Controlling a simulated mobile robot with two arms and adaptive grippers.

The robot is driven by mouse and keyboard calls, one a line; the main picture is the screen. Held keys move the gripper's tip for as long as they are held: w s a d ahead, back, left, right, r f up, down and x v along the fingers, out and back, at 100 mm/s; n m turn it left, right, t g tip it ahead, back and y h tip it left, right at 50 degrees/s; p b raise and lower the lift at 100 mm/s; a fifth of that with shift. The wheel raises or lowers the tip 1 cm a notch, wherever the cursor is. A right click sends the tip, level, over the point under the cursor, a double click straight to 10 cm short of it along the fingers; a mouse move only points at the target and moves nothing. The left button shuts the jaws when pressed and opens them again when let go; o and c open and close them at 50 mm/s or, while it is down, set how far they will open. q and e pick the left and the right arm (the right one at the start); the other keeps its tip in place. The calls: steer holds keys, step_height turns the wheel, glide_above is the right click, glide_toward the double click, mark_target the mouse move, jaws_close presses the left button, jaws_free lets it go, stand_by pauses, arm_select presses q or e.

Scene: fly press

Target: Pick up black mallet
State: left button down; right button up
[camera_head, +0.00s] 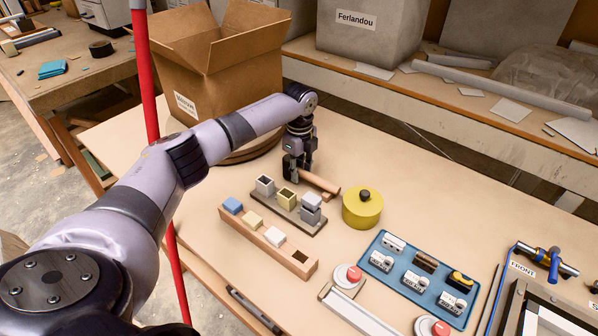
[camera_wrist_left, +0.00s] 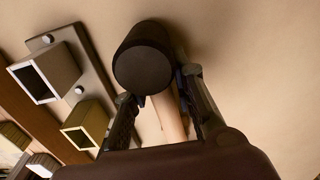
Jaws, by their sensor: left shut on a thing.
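The black mallet has a dark round head (camera_wrist_left: 145,57) and a pale wooden handle (camera_wrist_left: 168,115), seen close up in the left wrist view. In the head view its light brown handle (camera_head: 321,184) sticks out to the right, low over the table; the head is hard to tell from the dark fingers. My left gripper (camera_head: 298,172) points down at the mallet, behind the block holders. In the left wrist view its two fingers (camera_wrist_left: 165,108) stand on either side of the handle, just below the head, shut on it. My right gripper is not in view.
A grey holder with square sockets (camera_head: 316,223) and a wooden block rack (camera_head: 299,262) stand in front of the gripper. A yellow round tin (camera_head: 362,209) is close on the right. A blue tray (camera_head: 386,272) lies farther right. An open cardboard box (camera_head: 232,85) stands behind.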

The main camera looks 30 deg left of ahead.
mark_target(300, 168)
arm_select(q)
step_height(300, 168, up, 20)
steer(key=shift+f, duration=0.25)
steer(key=c, duration=1.9)
jaws_free()
jaws_close()
